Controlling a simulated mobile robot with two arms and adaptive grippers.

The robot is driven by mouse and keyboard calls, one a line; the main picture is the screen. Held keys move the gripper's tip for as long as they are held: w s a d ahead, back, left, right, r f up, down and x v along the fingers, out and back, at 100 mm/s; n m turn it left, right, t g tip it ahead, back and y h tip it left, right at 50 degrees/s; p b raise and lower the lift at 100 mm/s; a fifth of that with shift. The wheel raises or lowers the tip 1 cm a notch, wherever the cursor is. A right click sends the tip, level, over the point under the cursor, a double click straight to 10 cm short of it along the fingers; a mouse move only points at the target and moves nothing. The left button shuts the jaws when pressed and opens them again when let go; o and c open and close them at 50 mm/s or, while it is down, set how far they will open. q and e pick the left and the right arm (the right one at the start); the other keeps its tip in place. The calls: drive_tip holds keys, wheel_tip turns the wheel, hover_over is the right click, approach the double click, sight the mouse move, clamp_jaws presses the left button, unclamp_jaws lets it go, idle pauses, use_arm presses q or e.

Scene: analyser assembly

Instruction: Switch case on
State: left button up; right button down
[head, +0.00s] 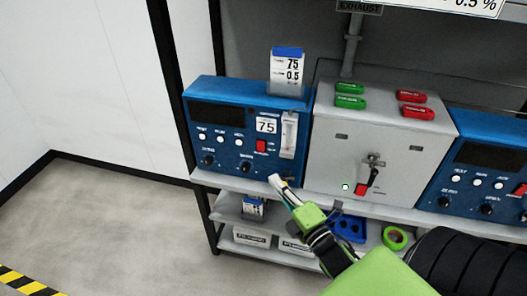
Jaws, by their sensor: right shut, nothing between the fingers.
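The grey case (335,125) stands in the middle of the shelf top. Its front has a dark latch handle (374,172) and a small red switch (361,189) low down; whether the switch is on or off is too small to tell. My right gripper (279,183) is shut and empty. Its tip is left of the grey case, in front of the lower right edge of the left blue analyser (222,145). That analyser has a red switch (261,146) beside its 75 label. My left gripper is not in view.
Red and green tags (416,112) lie on the grey case. Another blue analyser (474,165) stands at the right. A blue tray (348,228) and a green tape roll (396,237) are on the lower shelf. The floor at left is clear.

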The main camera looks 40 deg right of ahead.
drive_tip(key=p, duration=0.2)
approach(259, 143)
drive_tip(key=w+a, duration=0.3)
drive_tip(key=w+d+p, duration=0.1)
drive_tip(key=w+d, duration=0.2)
drive_tip(key=shift+w+r, duration=0.1)
drive_tip(key=shift+w, duration=0.05)
drive_tip(key=shift+w+d+r, duration=0.15)
drive_tip(key=shift+w+d, duration=0.05)
drive_tip(key=shift+d, duration=0.05)
